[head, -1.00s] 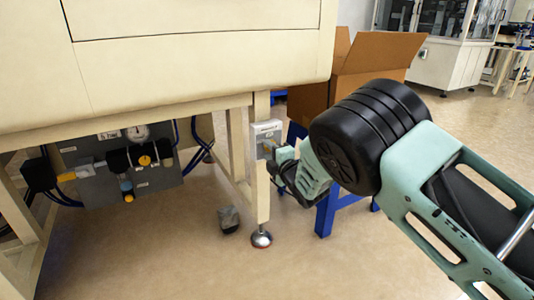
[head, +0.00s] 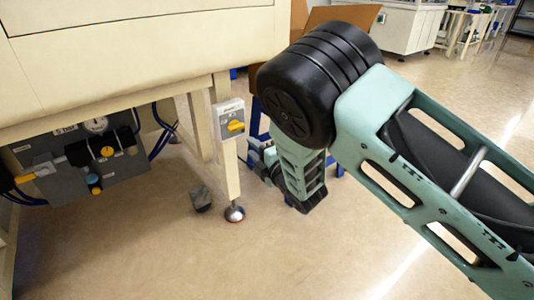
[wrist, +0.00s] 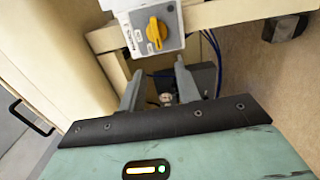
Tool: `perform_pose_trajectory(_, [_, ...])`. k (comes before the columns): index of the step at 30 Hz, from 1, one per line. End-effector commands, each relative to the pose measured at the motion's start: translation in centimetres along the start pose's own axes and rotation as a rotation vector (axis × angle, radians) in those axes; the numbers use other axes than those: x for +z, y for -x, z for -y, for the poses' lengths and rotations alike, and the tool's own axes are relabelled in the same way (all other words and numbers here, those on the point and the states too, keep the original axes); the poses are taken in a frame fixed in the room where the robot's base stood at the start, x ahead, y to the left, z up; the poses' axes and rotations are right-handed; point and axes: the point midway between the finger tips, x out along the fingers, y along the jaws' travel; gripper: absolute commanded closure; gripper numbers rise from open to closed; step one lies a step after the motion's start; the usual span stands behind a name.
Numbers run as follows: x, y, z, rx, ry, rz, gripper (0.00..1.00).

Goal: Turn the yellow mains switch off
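The yellow mains switch (head: 235,126) is a rotary knob on a small grey box (head: 229,108) fixed to the front leg of the cream machine. In the wrist view the yellow knob (wrist: 156,33) is upper centre, its handle close to upright in that picture. My gripper (wrist: 158,80) shows two grey fingers apart with nothing between them. The fingers appear below the knob in the wrist view and do not touch it. In the head view my gripper (head: 262,162) is right of the leg and lower than the switch; its fingertips are partly hidden there.
A grey pneumatic panel (head: 130,170) with a gauge, hoses and other yellow knobs hangs under the machine at left. The leg (head: 228,170) stands beside my gripper. A cardboard box (head: 335,14) on a blue stand is behind my arm. The floor in front is clear.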

Motion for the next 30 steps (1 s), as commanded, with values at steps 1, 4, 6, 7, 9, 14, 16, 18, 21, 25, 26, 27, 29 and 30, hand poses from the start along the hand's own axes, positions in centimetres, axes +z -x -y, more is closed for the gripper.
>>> perform_pose_trajectory(1, [0.0, 1.1, -0.2, -0.005, 0.0, 0.001, 0.67])
perform_pose_trajectory(4, [0.1, 3.0, -0.1, -0.005, 0.0, 0.001, 0.67])
perform_pose_trajectory(6, [0.1, 4.0, 0.0, -0.005, 0.0, 0.001, 0.67])
perform_pose_trajectory(7, [0.1, 4.4, 0.0, -0.003, 0.0, 0.001, 0.67])
perform_pose_trajectory(9, [0.1, 5.1, 0.0, -0.003, 0.0, 0.002, 0.67])
perform_pose_trajectory(14, [0.1, 5.8, 0.1, -0.002, 0.0, 0.002, 0.67])
perform_pose_trajectory(16, [0.1, 5.8, 0.1, -0.001, 0.001, 0.002, 0.67])
perform_pose_trajectory(18, [0.1, 5.8, 0.1, -0.001, 0.0, 0.002, 0.67])
perform_pose_trajectory(21, [0.1, 5.8, 0.1, -0.001, 0.001, 0.002, 0.67])
perform_pose_trajectory(25, [0.1, 5.8, 0.1, -0.001, 0.001, 0.002, 0.67])
perform_pose_trajectory(26, [0.1, 5.8, 0.1, -0.001, 0.001, 0.002, 0.67])
perform_pose_trajectory(27, [0.2, 5.8, 0.1, -0.003, -0.004, 0.004, 0.67])
perform_pose_trajectory(29, [0.3, 5.8, -0.1, -0.02, -0.03, 0.018, 0.67])
perform_pose_trajectory(30, [0.5, 5.7, -0.3, -0.04, -0.064, 0.035, 0.67])
